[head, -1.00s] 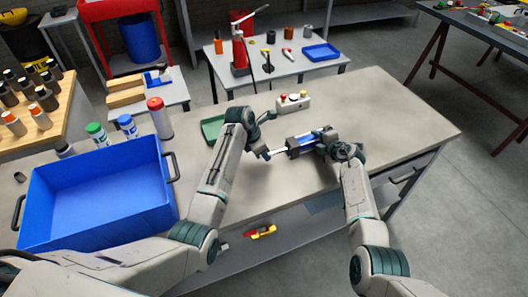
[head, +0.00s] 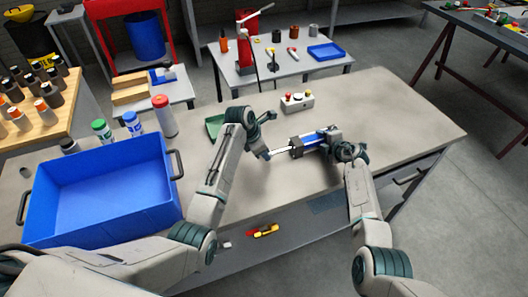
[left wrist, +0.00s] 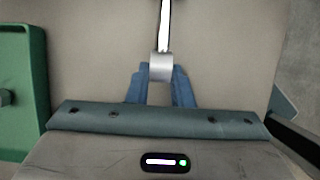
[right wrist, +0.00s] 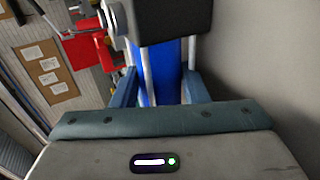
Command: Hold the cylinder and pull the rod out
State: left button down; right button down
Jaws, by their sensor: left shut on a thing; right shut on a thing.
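The cylinder has a blue body (head: 314,138) with dark end blocks and lies lengthwise near the middle of the bench. Its bright rod (head: 282,151) sticks out of the left end block. My left gripper (head: 267,154) is shut on the rod's outer end; in the left wrist view the rod (left wrist: 164,28) runs up from a metal end piece between the fingers (left wrist: 160,88). My right gripper (head: 335,145) is shut around the cylinder near its right end. In the right wrist view the blue body (right wrist: 159,75) and dark end block show between the fingers (right wrist: 162,90).
A blue bin (head: 100,190) stands at the bench's left, beside several bottles. A green tray (head: 214,127) lies behind my left arm, also in the left wrist view (left wrist: 22,95). A button box (head: 297,103) stands behind the cylinder. The bench's right side is clear.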

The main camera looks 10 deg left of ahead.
jog(key=shift+d, duration=0.1)
pick_arm(q)
jog(key=c, duration=1.2)
grip_release()
jog(key=v, duration=1.2)
pick_arm(e)
jog(key=c, duration=0.7)
grip_release()
jog(key=shift+c, duration=0.2)
pick_arm(q)
jog(key=shift+s, duration=0.1)
pick_arm(e)
jog(key=shift+s+f, duration=0.1)
